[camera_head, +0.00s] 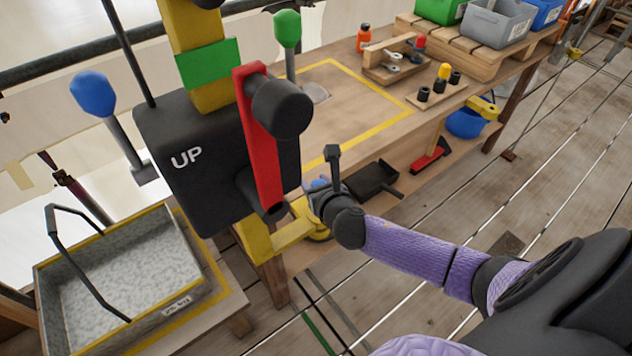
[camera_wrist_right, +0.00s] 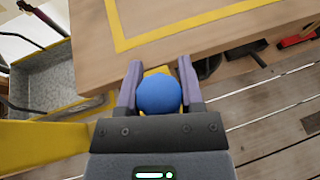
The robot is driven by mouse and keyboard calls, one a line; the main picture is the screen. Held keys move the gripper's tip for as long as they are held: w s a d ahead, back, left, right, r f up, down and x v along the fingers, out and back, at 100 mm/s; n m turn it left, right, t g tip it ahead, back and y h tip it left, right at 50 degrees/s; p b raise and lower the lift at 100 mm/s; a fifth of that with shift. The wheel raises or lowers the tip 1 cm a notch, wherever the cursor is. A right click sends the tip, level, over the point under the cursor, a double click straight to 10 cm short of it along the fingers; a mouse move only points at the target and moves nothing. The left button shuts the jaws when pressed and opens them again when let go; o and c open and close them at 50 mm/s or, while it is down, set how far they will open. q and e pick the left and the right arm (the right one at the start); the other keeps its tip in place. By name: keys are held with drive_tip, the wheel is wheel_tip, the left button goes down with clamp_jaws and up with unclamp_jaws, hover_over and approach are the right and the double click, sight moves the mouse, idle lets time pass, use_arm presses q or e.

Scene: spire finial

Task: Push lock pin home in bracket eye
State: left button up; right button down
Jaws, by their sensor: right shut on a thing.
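My right gripper (camera_head: 317,193) is at the near edge of the workbench, just right of the black hoist box. In the right wrist view, its two fingers (camera_wrist_right: 159,72) are shut on a round blue knob (camera_wrist_right: 158,95), which I take to be the lock pin's head. Only a sliver of this blue shows in the head view (camera_head: 318,183). The pin's shank is hidden behind the knob and gripper. A yellow bracket arm (camera_head: 278,243) reaches from below the box toward the gripper. Its eye is hidden, so I cannot tell how deep the pin sits. My left gripper is out of view.
The black box marked UP (camera_head: 200,175) carries a red lever (camera_head: 258,140) close to my right gripper. The workbench (camera_head: 350,105) holds tools and bins farther back. A black dustpan (camera_head: 375,180) lies below the bench top.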

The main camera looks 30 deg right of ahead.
drive_tip(key=shift+f+b, duration=2.2)
drive_tip(key=shift+f, duration=0.9)
drive_tip(key=shift+c, duration=0.7)
unclamp_jaws()
drive_tip(key=shift+s+r+p, duration=0.2)
drive_tip(key=shift+s+p, duration=0.1)
drive_tip(key=p+v, duration=0.3)
drive_tip(key=v, duration=0.6)
drive_tip(key=shift+s, duration=0.1)
